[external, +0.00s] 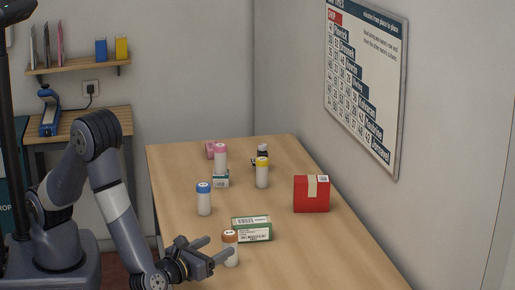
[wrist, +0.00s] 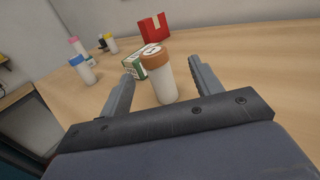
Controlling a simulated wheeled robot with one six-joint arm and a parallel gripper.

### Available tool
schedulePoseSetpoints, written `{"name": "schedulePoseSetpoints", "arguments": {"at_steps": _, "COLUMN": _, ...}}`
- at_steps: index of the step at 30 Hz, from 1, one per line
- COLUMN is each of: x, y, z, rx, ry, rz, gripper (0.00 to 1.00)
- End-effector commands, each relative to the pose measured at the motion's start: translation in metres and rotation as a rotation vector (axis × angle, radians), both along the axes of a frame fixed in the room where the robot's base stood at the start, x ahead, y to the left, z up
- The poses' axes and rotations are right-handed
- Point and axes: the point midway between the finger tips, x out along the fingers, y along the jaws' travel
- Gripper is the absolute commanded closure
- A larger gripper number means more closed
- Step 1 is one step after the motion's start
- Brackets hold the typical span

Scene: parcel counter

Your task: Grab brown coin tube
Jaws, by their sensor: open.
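The brown coin tube, white with a brown cap, stands upright on the counter near its front in the external view (external: 231,256), partly hidden by my gripper. In the wrist view the brown coin tube (wrist: 160,80) stands between the two fingers. My gripper (external: 216,249) is open, low over the counter, with a finger on either side of the tube. In the wrist view my gripper (wrist: 160,75) shows a gap between the tube and the right finger. I cannot tell whether either finger touches the tube.
A green box (external: 252,229) lies just behind the tube. A blue-capped tube (external: 204,201), a yellow-capped tube (external: 262,174), a pink-capped tube (external: 220,158) and a red box (external: 311,195) stand further back. The counter (external: 340,258) is clear at the front right.

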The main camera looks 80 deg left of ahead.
Motion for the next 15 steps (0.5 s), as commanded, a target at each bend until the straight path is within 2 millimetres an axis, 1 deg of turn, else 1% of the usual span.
{"name": "schedulePoseSetpoints", "arguments": {"at_steps": 1, "x": 0.007, "y": 0.007, "z": 0.002, "rx": -0.001, "ry": 0.001, "rz": 0.006, "gripper": 0.39}}
{"name": "schedulePoseSetpoints", "arguments": {"at_steps": 3, "x": 0.015, "y": 0.013, "z": 0.002, "rx": -0.001, "ry": -0.001, "rz": 0.006, "gripper": 0.39}}
{"name": "schedulePoseSetpoints", "arguments": {"at_steps": 6, "x": 0.024, "y": 0.019, "z": 0.001, "rx": -0.002, "ry": 0.0, "rz": 0.004, "gripper": 0.39}}
{"name": "schedulePoseSetpoints", "arguments": {"at_steps": 11, "x": 0.03, "y": 0.026, "z": 0.001, "rx": -0.003, "ry": -0.001, "rz": 0.005, "gripper": 0.39}}
{"name": "schedulePoseSetpoints", "arguments": {"at_steps": 15, "x": 0.043, "y": 0.042, "z": 0.002, "rx": -0.003, "ry": 0.0, "rz": 0.007, "gripper": 0.39}}
